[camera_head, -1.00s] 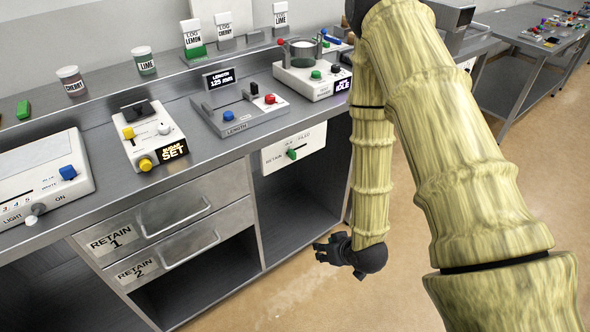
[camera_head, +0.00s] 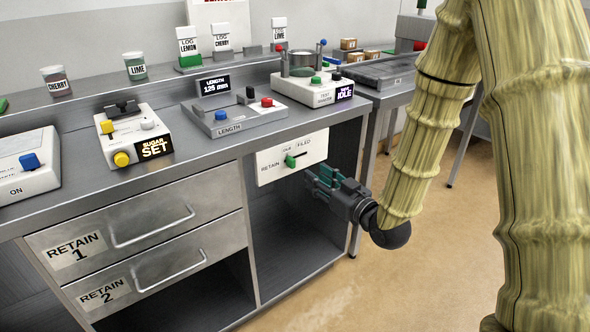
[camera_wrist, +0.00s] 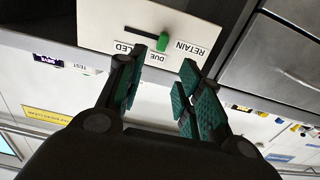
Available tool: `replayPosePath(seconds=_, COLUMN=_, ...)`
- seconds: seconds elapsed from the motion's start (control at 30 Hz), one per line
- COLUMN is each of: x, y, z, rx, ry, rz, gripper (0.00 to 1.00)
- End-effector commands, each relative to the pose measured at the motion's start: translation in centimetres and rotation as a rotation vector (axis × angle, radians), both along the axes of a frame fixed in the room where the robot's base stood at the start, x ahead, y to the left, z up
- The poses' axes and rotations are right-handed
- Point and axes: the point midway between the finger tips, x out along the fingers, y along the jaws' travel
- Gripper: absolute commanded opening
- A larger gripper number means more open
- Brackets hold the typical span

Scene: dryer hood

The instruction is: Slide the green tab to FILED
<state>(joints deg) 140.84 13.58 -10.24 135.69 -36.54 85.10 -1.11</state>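The green tab (camera_head: 290,161) sticks out of a dark horizontal slot in a white panel (camera_head: 268,173) under the bench top. The panel reads RETAIN on the left, DUE in the middle and FILED on the right. The tab stands near the DUE mark, with bare slot to its right. My gripper (camera_head: 318,180) is just right of and below the tab, pointing toward the panel. In the wrist view, which is upside down, the tab (camera_wrist: 162,43) shows beyond and between the parted fingers (camera_wrist: 162,85). They are open, empty and apart from it.
Two drawers, RETAIN 1 (camera_head: 150,212) and RETAIN 2 (camera_head: 165,268), with bar handles, are left of the panel. An open bay lies below the panel. The bench top above carries a LENGTH device (camera_head: 235,118) and a TEST device (camera_head: 310,88). Floor to the right is clear.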

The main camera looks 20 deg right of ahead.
Motion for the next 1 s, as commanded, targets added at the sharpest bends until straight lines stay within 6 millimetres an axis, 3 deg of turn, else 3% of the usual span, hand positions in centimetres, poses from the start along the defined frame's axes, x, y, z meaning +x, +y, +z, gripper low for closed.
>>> replayPosePath(seconds=0.63, x=8.3, y=3.1, z=0.0, rx=-0.001, ry=0.0, rz=0.001, gripper=0.36)
replayPosePath(seconds=1.0, x=10.0, y=3.6, z=0.0, rx=0.0, ry=0.002, rz=0.0, gripper=0.36)
